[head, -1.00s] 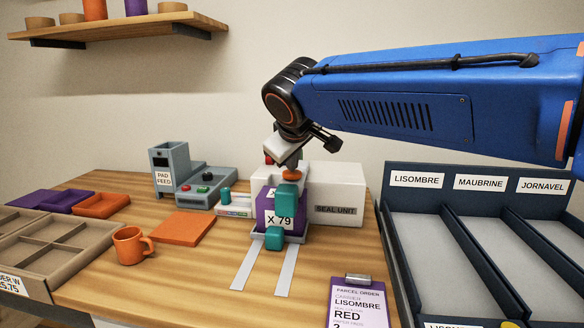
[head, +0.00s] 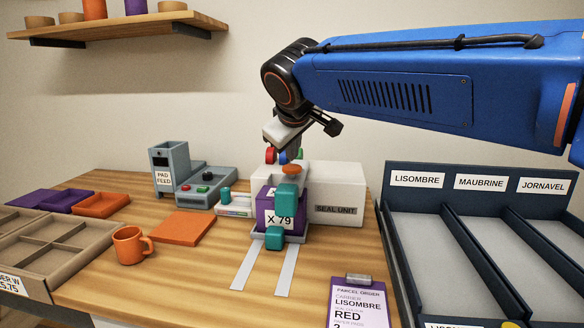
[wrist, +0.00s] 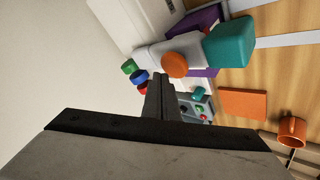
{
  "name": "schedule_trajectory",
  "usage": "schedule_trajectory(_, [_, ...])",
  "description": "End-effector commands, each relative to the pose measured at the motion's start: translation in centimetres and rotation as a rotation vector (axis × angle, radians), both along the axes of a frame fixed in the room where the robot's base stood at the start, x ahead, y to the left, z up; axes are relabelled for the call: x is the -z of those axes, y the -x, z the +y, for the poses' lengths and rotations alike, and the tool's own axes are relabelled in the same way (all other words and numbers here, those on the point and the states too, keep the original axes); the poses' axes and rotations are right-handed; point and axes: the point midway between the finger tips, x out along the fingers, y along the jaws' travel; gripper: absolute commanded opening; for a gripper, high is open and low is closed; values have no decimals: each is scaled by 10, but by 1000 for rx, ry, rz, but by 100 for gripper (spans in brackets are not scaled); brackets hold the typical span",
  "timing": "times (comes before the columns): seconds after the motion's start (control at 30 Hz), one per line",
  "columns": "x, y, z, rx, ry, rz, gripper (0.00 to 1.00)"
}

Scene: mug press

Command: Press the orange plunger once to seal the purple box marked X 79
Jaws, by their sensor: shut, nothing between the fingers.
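The purple box marked X 79 (head: 279,219) sits in the seal unit (head: 336,196), behind and below teal blocks (head: 286,197). The orange plunger (head: 291,169) is a round knob above the box; it also shows in the wrist view (wrist: 174,64). My gripper (head: 293,160) is shut and empty, with its tips just above and behind the plunger, seemingly apart from it. In the wrist view my shut fingers (wrist: 160,85) point toward the plunger's side. Part of the box is hidden by the teal blocks.
Red, blue and green knobs (head: 281,157) stand behind the plunger. A pad feed (head: 167,169), an orange pad (head: 181,227) and an orange mug (head: 130,245) are to the left. Labelled bins (head: 418,180) stand at the right, and an order card (head: 358,305) lies in front.

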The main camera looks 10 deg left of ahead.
Motion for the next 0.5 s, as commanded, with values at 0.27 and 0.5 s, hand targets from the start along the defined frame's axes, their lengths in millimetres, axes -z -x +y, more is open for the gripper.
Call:
schedule_trajectory(0.27, [-23, 0, 0, 0, -2, -1, 0])
schedule_trajectory(0.5, [-41, 0, 0, -1, -1, -2, 0])
